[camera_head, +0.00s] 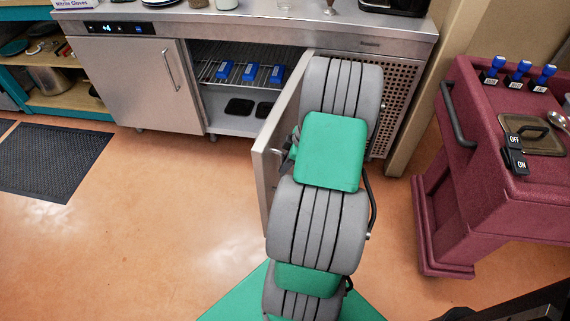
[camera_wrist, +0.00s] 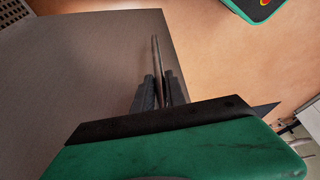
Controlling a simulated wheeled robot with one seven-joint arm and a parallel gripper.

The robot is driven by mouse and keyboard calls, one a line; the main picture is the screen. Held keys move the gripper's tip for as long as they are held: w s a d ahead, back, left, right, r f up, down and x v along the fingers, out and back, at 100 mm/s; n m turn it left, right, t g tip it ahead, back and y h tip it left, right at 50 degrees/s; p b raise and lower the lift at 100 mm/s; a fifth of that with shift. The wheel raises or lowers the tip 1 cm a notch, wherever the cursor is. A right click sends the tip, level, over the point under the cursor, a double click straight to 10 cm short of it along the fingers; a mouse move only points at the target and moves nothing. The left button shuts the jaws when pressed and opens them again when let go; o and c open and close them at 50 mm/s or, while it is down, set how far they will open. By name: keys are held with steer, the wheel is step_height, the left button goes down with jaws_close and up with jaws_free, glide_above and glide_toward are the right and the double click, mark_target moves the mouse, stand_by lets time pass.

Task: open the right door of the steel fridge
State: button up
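The steel fridge (camera_head: 250,40) stands under a counter at the back. Its right door (camera_head: 262,170) is swung wide open toward me, edge toward the camera, and the lit inside shows. Its left door (camera_head: 125,75) is closed, with a vertical handle. My gripper (camera_wrist: 160,92) is at the outer face of the right door, with a finger on each side of the door's bar handle (camera_wrist: 156,55), and looks shut on it. The door's steel face (camera_wrist: 95,70) fills the left of the wrist view. In the head view my arm hides part of the door and most of my gripper.
Blue items (camera_head: 249,73) sit on the wire shelf, with dark trays (camera_head: 240,106) below. A maroon cart (camera_head: 490,150) stands close on the right. A black mat (camera_head: 50,160) lies at left. The floor (camera_head: 160,200) left of the open door is clear.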

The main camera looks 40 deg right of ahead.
jaws_close()
steer(key=shift+s+f, duration=0.1)
steer(key=shift+s, duration=0.05)
stand_by(0.9)
